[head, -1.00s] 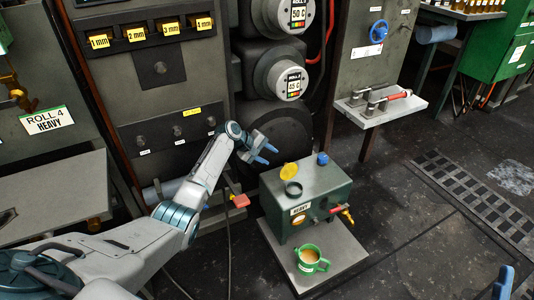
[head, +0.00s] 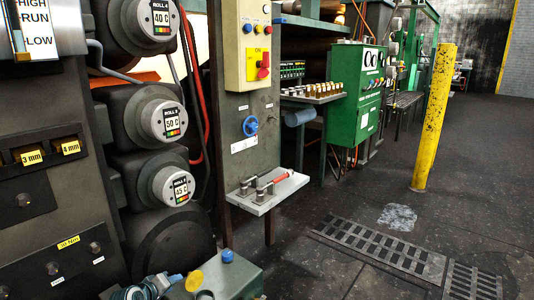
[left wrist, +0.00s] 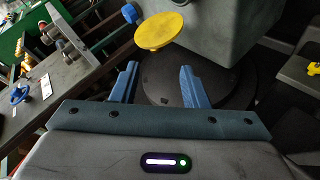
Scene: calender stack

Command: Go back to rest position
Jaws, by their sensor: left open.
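My left gripper (head: 172,281) shows at the bottom edge of the head view, cut off by the frame, beside a green tank (head: 238,280). In the left wrist view the left gripper (left wrist: 157,82) has its two blue fingers apart with nothing between them. A yellow lid (head: 194,281) on the tank is close to the gripper. The yellow lid (left wrist: 160,31) also shows just beyond the fingertips in the left wrist view, apart from them. A blue cap (head: 228,256) sits on the tank top. My right gripper is out of view.
Machine panels and dark rolls with dials (head: 170,121) stand at the left. A small shelf (head: 268,192) with metal parts juts out at the middle. A green cabinet (head: 357,88) and a yellow post (head: 434,118) stand farther back. The floor at the right is open, with grates (head: 380,247).

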